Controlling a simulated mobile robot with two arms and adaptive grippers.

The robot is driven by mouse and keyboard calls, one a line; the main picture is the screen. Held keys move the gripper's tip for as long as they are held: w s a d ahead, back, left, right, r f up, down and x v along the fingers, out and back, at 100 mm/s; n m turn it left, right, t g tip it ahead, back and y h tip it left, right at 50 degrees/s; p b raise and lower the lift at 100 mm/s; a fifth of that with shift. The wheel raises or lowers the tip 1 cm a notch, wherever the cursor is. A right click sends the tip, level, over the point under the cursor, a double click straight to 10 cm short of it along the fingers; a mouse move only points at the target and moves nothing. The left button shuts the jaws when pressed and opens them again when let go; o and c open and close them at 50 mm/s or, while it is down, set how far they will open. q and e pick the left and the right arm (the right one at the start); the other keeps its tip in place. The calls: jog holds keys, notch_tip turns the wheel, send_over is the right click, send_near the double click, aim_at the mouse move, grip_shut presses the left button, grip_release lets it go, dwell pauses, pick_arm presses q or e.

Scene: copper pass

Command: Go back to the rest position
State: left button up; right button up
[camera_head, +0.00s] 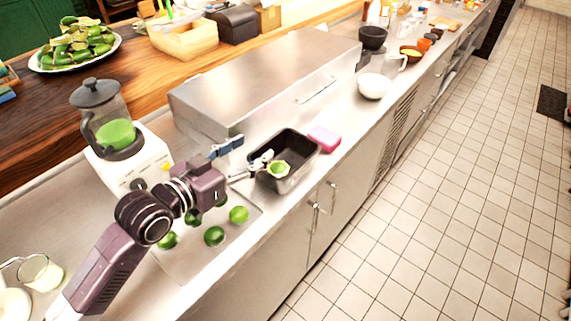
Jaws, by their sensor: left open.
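My left gripper (266,163) reaches in from the lower left over the near rim of the dark metal pan (302,148). Its jaws are open. A cut lime piece (279,169) with a pale green face shows at the fingertips, over or in the pan; I cannot tell whether it touches a finger. Several whole limes (214,236) lie on the steel counter below my left wrist, some partly hidden by it. My right gripper is out of view.
A blender (115,130) with green liquid stands left of my wrist. A large steel box (265,75) sits behind the pan. A pink sponge (324,138) and a white bowl (373,86) are farther right. The tiled floor (460,190) is clear along the counter.

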pick_arm(q)
jog(key=shift+v, duration=0.85)
